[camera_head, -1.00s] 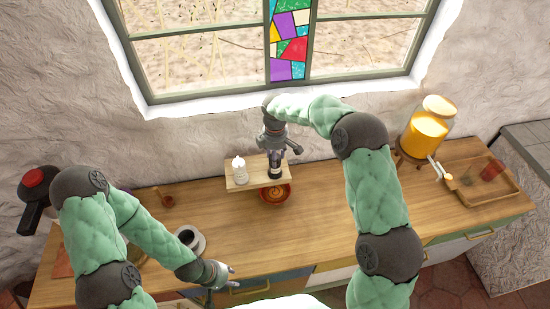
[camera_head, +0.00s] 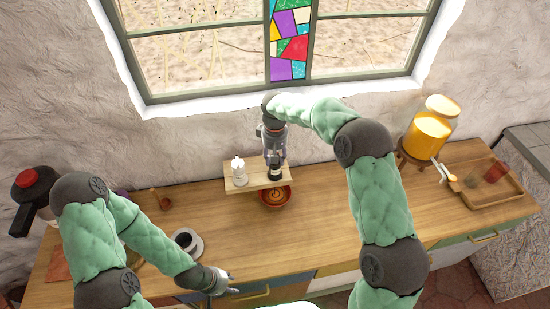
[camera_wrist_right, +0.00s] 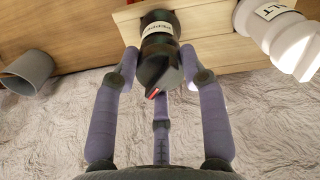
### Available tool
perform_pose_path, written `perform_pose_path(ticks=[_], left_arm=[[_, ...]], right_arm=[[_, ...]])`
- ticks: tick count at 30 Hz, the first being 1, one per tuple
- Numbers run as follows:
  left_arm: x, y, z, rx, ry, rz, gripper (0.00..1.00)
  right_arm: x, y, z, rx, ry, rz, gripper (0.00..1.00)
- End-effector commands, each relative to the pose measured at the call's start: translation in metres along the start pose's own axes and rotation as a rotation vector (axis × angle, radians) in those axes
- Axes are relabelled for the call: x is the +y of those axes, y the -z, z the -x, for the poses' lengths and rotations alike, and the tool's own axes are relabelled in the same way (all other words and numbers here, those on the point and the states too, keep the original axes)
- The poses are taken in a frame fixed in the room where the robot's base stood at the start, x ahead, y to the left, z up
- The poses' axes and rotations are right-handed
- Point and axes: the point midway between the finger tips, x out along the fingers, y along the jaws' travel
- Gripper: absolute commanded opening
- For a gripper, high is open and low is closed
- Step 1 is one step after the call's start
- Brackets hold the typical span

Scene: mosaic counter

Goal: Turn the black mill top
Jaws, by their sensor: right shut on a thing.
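The black mill (camera_head: 274,174) stands upright on a small wooden shelf (camera_head: 257,183), beneath my right gripper (camera_head: 274,157). In the right wrist view the black mill top (camera_wrist_right: 155,68) has a red mark on its end, and the white band with lettering lies beyond it. My right gripper's fingers (camera_wrist_right: 158,70) close around the top from both sides, with a third finger below. A white mill (camera_head: 239,170) stands to the left on the same shelf; it also shows in the right wrist view (camera_wrist_right: 283,30). My left gripper (camera_head: 226,284) hangs by the counter's front edge, its fingers too small to judge.
A bowl of orange soup (camera_head: 275,196) sits just in front of the shelf. A cup of dark liquid (camera_head: 186,240) is near my left forearm. A drink dispenser (camera_head: 428,130) and a wooden tray (camera_head: 490,196) are at right. The counter's middle right is clear.

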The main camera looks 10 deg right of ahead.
Motion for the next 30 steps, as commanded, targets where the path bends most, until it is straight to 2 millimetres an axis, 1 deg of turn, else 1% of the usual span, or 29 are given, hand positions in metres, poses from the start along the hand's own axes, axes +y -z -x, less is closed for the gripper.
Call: perform_pose_path(ticks=[6,15,21,30], left_arm=[[-0.0018,0.0002,-0.0052,0.000,0.000,0.000,0.40],[-0.0031,0.0003,-0.0087,0.000,0.000,0.000,0.40],[-0.0035,0.0004,-0.0097,0.000,0.000,0.000,0.40],[-0.0036,0.0004,-0.0100,0.000,0.000,0.000,0.40]], right_arm=[[-0.0009,-0.0007,-0.0017,-0.003,0.001,-0.187,0.10],[-0.0010,-0.0004,-0.0011,-0.002,0.001,-0.370,0.10],[-0.0011,-0.0003,-0.0008,-0.002,0.000,-0.433,0.10],[-0.0011,-0.0002,-0.0006,-0.002,0.000,-0.458,0.10]])
